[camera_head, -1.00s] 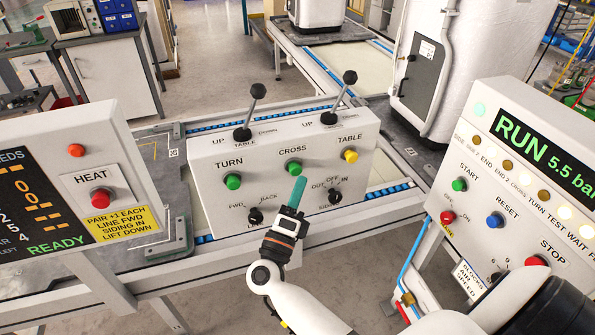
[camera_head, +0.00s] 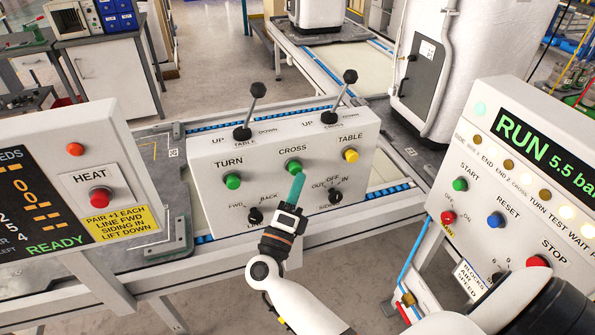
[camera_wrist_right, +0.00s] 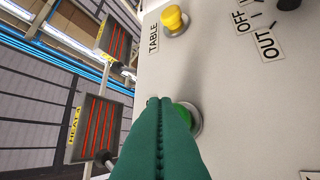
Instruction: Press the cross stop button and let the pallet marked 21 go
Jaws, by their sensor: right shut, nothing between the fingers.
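The green CROSS button (camera_head: 294,166) sits on the middle control box (camera_head: 210,155), between the green TURN button (camera_head: 233,181) and the yellow TABLE button (camera_head: 351,156). My right gripper (camera_head: 297,178) is shut and empty, its teal fingertips just below or at the CROSS button. In the right wrist view, the shut green fingers (camera_wrist_right: 157,135) overlap the green button (camera_wrist_right: 186,118) and partly hide it; I cannot tell whether they touch it. The yellow button (camera_wrist_right: 174,19) shows above. No number 21 can be read on any pallet. My left gripper is out of view.
Two black-knobbed levers (camera_head: 256,92) rise from the box top. A panel with a RUN display (camera_head: 540,145), START, RESET and red STOP (camera_head: 537,262) buttons stands at right. A large white wrapped load (camera_head: 455,50) is behind.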

